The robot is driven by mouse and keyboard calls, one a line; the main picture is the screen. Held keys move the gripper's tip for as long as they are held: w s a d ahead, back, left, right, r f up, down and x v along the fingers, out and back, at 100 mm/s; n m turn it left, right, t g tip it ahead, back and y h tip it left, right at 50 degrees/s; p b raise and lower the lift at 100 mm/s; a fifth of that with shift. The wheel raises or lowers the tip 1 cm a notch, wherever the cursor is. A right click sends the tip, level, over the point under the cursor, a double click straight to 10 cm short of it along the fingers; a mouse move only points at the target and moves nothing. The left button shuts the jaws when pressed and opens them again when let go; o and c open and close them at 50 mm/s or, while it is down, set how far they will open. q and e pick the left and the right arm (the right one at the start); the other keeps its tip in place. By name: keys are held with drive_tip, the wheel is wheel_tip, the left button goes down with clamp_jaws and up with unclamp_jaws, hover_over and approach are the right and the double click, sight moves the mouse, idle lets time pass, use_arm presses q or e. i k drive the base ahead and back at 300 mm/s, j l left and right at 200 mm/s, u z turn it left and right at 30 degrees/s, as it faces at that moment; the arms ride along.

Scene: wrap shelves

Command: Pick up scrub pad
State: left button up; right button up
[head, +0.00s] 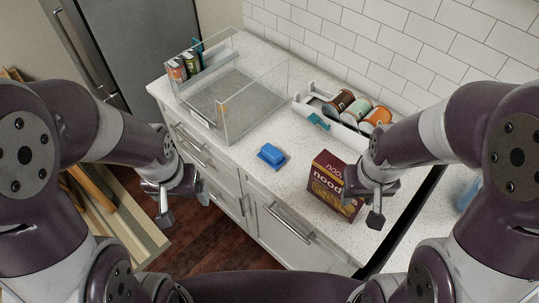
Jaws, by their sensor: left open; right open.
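A small blue object that looks like the scrub pad (271,155) lies on the speckled white counter, near its front edge. It has a raised block on a flat base. My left gripper (185,207) is open and empty, off the counter's front edge, to the left of and apart from the blue pad. My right gripper (362,207) is open in front of the noodle box (333,183), to the right of the pad. I cannot tell whether it touches the box.
A white tray (312,105) holding several cups (339,104) is against the tiled wall. The counter (240,153) around the pad is mostly clear.

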sight(271, 156)
drive_tip(key=i+j, duration=0.1)
drive_tip(key=j, duration=0.25)
drive_tip(key=i+j+z, duration=0.1)
drive_tip(key=i+j, duration=0.15)
drive_tip(key=i+j+z, duration=0.15)
drive_tip(key=j, duration=0.3)
drive_tip(key=i+j+z, duration=0.1)
drive_tip(key=i+j, duration=0.2)
drive_tip(key=j, duration=0.1)
